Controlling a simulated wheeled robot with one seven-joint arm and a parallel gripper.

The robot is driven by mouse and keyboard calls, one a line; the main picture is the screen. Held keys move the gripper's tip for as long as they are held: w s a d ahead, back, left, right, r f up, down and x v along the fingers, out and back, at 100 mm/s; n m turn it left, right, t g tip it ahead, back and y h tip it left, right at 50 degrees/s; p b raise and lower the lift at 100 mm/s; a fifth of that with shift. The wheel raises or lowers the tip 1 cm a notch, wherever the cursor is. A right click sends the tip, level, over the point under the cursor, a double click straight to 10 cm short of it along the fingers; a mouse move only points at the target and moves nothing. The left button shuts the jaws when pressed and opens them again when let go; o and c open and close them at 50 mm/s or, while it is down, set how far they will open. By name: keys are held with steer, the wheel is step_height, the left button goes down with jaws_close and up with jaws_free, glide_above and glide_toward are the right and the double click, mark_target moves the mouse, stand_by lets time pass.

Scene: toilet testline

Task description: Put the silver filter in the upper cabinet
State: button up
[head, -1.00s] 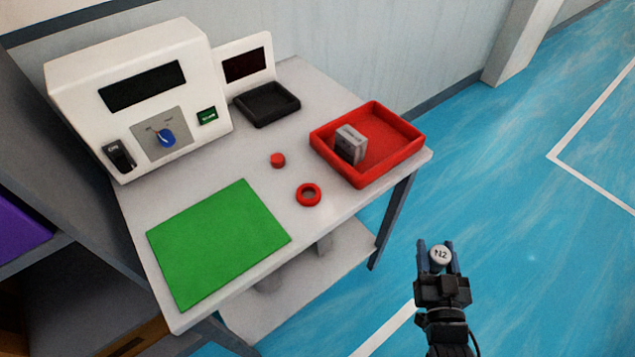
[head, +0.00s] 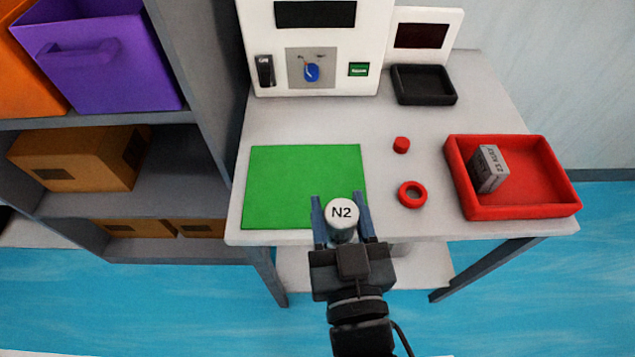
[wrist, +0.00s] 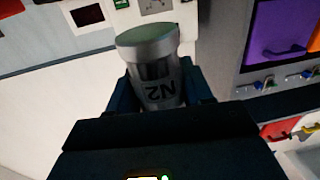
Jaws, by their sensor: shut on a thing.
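The silver filter is a short silver cylinder marked N2 (head: 342,213). My gripper (head: 343,222) is shut on it, with a finger on either side, in front of the table's near edge by the green mat. In the wrist view the silver filter (wrist: 156,66) stands between the dark fingers, with its greenish end face showing. At the left of the head view is a grey shelf unit (head: 190,60); I cannot tell whether it is the upper cabinet.
The table (head: 300,125) bears a green mat (head: 290,180), a white machine (head: 365,80), a black tray (head: 424,98), a red cap (head: 401,145), a red ring (head: 412,207) and a red tray (head: 550,208) with a grey box (head: 488,168).

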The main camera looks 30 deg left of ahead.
steer(key=s+a+r+n+y, duration=0.1)
steer(key=s+a+r, duration=0.1)
steer(key=s+a, duration=0.15)
steer(key=g+p, duration=0.1)
steer(key=p, duration=0.1)
glide_above(320, 187)
steer(key=s+d, duration=0.2)
steer(key=s, duration=0.1)
steer(key=f, duration=0.6)
steer(key=shift+a+f, duration=0.2)
steer(key=shift+f+b, duration=0.65)
steer(key=shift+f, duration=1.35)
steer(key=shift+f, duration=0.2)
steer(key=o, duration=1.1)
